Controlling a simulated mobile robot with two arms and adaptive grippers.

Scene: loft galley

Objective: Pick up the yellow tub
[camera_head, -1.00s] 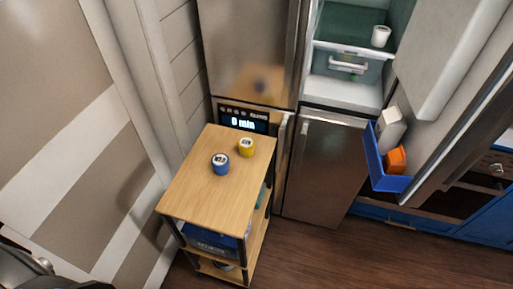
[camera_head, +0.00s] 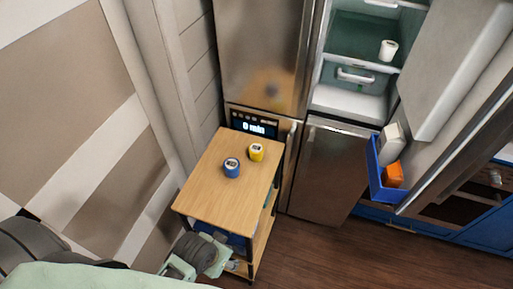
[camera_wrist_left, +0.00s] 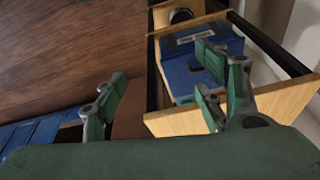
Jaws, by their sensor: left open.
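The yellow tub (camera_head: 256,152) stands upright on the wooden top of a small trolley (camera_head: 214,205), with a pale lid and dark label. A blue tub (camera_head: 232,167) stands to its left and nearer. My left gripper (camera_head: 192,264) is low at the bottom of the head view, beside the trolley's near end and well below and apart from the yellow tub. In the left wrist view, its two green fingers (camera_wrist_left: 163,98) are spread and empty, and no yellow tub shows. My right gripper is not in view.
A blue bin (camera_wrist_left: 200,58) sits on the trolley's lower shelf. An open fridge (camera_head: 350,75) stands behind right, holding a white cup (camera_head: 388,50). Its door carries a blue bin (camera_head: 391,193) with an orange item. The tabletop around the tubs is free; a panelled wall is left.

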